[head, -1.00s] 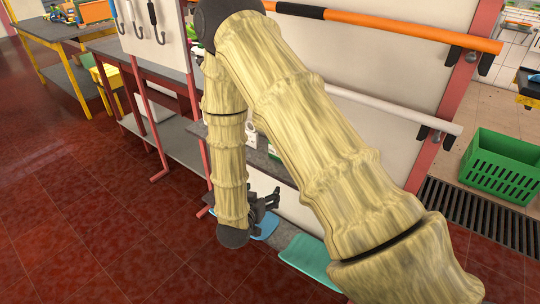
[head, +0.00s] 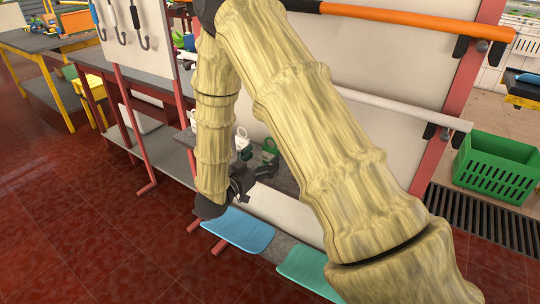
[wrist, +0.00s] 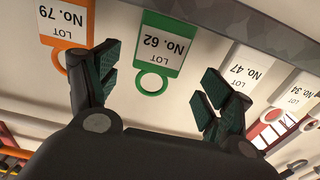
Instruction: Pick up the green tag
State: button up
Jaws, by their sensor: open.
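The green tag (wrist: 165,42) shows in the wrist view, upside down in the picture, with a white label reading "LOT No. 62" and a green ring at its lower end. My gripper (wrist: 158,85) is open and empty. Its two dark fingers stand left and right of the tag's ring in the picture, apart from it; the depth between them is hard to judge.
An orange tag (wrist: 64,22) "No. 79" is left of the green one, and white tags "No. 47" (wrist: 241,70) and "No. 34" (wrist: 300,92) are right. A blue pad (head: 240,230) and a teal pad (head: 308,270) lie below. A green crate (head: 497,165) stands at the right.

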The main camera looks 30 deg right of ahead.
aim_at(269, 152)
jog(key=shift+w+d, duration=0.1)
jog(key=shift+d, duration=0.45)
jog(key=x, duration=0.4)
jog(key=shift+p, duration=0.4)
jog(key=shift+c, duration=0.4)
jog(key=c, duration=0.8)
